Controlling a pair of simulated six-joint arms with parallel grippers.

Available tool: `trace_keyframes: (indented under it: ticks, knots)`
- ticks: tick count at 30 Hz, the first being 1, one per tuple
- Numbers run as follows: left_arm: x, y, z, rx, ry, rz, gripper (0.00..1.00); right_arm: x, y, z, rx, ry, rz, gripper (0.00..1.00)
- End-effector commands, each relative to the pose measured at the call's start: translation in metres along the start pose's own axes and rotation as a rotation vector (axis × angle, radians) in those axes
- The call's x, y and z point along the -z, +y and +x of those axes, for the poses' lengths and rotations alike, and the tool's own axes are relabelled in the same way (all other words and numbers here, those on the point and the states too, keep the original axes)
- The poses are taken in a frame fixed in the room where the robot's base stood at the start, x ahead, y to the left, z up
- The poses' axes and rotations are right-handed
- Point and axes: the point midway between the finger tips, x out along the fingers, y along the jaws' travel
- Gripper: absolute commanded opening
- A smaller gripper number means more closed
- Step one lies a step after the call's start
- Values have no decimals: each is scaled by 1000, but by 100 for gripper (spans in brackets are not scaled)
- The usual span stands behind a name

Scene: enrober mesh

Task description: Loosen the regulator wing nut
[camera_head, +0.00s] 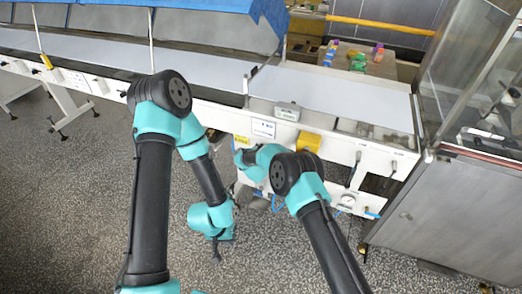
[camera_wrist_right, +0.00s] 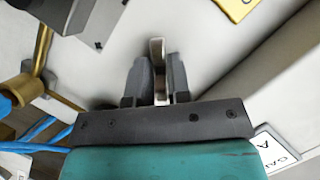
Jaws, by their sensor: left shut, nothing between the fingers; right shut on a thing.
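A bright flat metal piece, which looks like a wing of the regulator wing nut (camera_wrist_right: 159,57), stands between my right fingers in the right wrist view. My right gripper (camera_wrist_right: 157,80) is shut on it, one dark finger on each side. The rest of the nut is hidden or not distinct. In the head view my right arm reaches to the white machine frame, and its fingertips are hidden behind my own arm. My left gripper (camera_head: 216,257) is shut and empty, pointing down over the speckled floor, apart from the machine.
A brass fitting (camera_wrist_right: 38,70) and blue hoses (camera_wrist_right: 28,135) lie left of my right gripper. A steel cabinet (camera_head: 445,210) stands at right. Open floor (camera_head: 70,210) lies at left.

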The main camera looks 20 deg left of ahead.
Motion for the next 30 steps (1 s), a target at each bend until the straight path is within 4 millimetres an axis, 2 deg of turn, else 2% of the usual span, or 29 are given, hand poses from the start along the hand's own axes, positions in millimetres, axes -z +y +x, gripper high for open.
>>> trace_keyframes:
  ticks: [30]
  knots:
    - [0,0,0,0,0,0,0,0,-1,0,-37,-1,-95,0]
